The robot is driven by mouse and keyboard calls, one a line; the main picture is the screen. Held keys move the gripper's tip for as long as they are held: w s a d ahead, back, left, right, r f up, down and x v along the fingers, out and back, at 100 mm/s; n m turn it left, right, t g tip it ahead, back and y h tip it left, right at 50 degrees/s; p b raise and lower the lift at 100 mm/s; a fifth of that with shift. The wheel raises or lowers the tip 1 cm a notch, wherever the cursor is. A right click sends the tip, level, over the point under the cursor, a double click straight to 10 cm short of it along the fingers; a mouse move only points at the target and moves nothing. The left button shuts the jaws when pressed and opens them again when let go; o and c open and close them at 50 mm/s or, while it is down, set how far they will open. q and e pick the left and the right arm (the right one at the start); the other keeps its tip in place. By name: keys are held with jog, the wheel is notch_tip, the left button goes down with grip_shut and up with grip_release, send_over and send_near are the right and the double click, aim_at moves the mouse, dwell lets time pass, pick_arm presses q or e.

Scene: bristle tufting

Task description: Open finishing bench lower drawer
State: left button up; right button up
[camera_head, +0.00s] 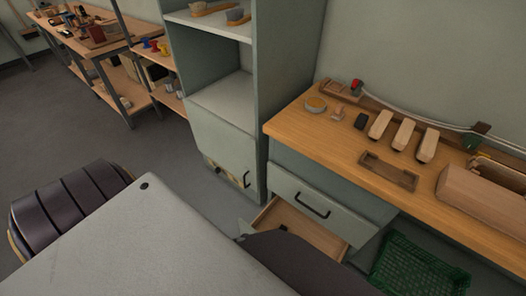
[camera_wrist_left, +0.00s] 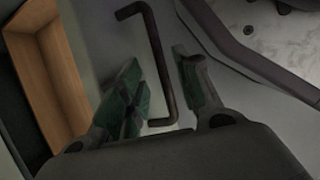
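The finishing bench (camera_head: 285,127) has a wooden top and grey-green drawers. Its upper drawer (camera_head: 290,192) is shut, with a black bar handle. The lower drawer (camera_head: 322,236) stands pulled out below it, its pale wooden inside showing; the inside also shows at the left of the left wrist view (camera_wrist_left: 50,80). My arm hides its front in the head view. In the left wrist view my left gripper (camera_wrist_left: 160,88) has its fingers apart, one on each side of the black drawer handle (camera_wrist_left: 158,60), with small gaps visible. My right gripper is not in view.
A green crate (camera_head: 415,268) stands on the floor under the bench.

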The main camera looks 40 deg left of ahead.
pick_arm(q)
jog(key=v, duration=0.9)
jog(key=shift+r, duration=0.2)
dwell(0.5)
jog(key=shift+s+a, duration=0.1)
dwell(0.5)
